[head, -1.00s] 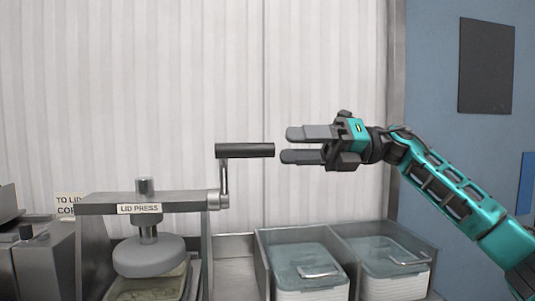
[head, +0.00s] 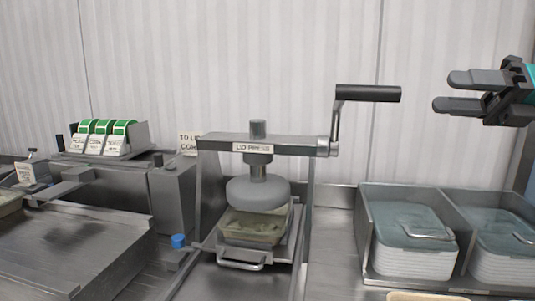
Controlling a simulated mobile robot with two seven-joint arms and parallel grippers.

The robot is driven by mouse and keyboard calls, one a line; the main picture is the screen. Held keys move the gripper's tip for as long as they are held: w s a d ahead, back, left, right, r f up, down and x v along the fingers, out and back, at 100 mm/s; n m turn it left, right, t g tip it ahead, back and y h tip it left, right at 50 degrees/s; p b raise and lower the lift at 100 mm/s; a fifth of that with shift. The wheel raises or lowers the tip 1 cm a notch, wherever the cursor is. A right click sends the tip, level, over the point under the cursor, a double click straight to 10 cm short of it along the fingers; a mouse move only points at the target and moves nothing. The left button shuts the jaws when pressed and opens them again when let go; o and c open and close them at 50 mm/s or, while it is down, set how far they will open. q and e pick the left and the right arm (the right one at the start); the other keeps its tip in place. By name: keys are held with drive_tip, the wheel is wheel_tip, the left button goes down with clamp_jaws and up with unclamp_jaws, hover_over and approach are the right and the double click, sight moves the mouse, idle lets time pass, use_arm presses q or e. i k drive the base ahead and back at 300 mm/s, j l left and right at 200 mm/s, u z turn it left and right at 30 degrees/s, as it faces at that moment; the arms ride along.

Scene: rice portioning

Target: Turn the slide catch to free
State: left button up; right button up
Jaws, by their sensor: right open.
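The lid press (head: 212,143) stands in the middle, with a grey round plate (head: 258,193) over a tray (head: 250,228) on a slide with a front handle (head: 240,262). A small blue knob (head: 178,241) sits at the left front of the slide; it looks like the slide catch, but its turned position cannot be told. My right gripper (head: 444,91) is open and empty at the upper right. It is beyond the right end of the press's black crank handle (head: 368,93), far from the blue knob. My left gripper is out of view.
Two bins (head: 372,243) with stacked lidded containers stand to the right of the press. A rack of green-and-white cards (head: 105,137) is at the back left. A steel surface (head: 75,245) lies at the left. The corrugated wall is behind.

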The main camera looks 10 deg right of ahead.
sight(178, 242)
drive_tip(key=k+j, duration=0.75)
drive_tip(key=j, duration=0.2)
